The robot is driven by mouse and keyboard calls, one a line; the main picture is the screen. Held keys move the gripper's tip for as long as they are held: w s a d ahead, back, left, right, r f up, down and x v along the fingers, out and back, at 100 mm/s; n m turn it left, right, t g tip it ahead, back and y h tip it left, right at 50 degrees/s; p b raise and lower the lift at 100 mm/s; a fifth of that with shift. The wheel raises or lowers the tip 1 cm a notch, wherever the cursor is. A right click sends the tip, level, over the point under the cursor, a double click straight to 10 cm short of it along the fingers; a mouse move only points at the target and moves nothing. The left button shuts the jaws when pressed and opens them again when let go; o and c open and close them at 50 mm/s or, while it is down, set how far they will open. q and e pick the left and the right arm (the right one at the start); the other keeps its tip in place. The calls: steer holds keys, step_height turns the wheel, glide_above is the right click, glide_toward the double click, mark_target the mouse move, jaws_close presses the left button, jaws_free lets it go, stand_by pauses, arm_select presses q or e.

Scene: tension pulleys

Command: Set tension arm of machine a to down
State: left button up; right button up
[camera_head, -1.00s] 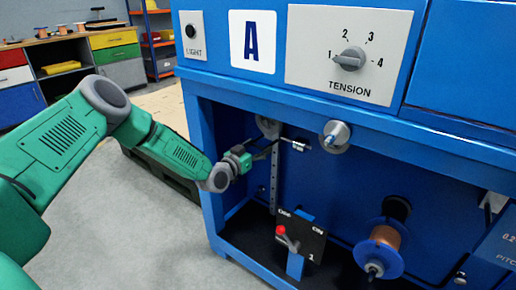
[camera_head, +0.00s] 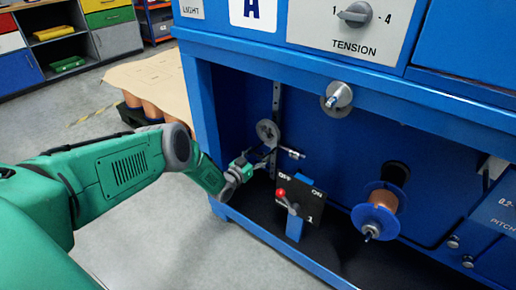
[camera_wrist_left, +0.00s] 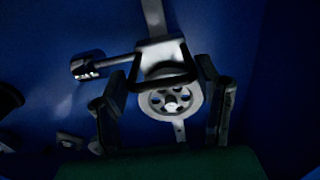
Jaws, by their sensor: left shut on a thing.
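Machine A is the blue cabinet (camera_head: 240,50) with a letter A panel. In its open bay, the tension arm's grey pulley wheel (camera_head: 267,132) sits low on a vertical slotted rail (camera_head: 276,98), with a short rod (camera_head: 291,153) to the right. My left gripper (camera_head: 264,158) is at the arm just below the wheel. In the left wrist view, its dark fingers (camera_wrist_left: 163,88) are shut around the arm's pale bracket (camera_wrist_left: 161,56), with the spoked wheel (camera_wrist_left: 170,101) between them. The exact contact is dark. My right gripper is not in view.
A black OFF/ON switch plate with a red-tipped lever (camera_head: 282,192) stands just right of the gripper. A copper wire spool (camera_head: 377,210) is farther right. A tension dial (camera_head: 355,14) is above. The bay's blue left post (camera_head: 203,120) is close to my arm.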

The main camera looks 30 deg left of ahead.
arm_select(q)
steer(key=shift+d+f, duration=0.25)
steer(key=shift+f, duration=0.1)
steer(key=shift+s+f, duration=0.1)
steer(key=o, duration=1.4)
steer(key=shift+o, duration=0.2)
steer(key=shift+f, duration=0.15)
steer(key=shift+a, duration=0.1)
steer(key=s, duration=1.1)
steer(key=shift+s+a, duration=0.35)
steer(key=shift+a, duration=0.1)
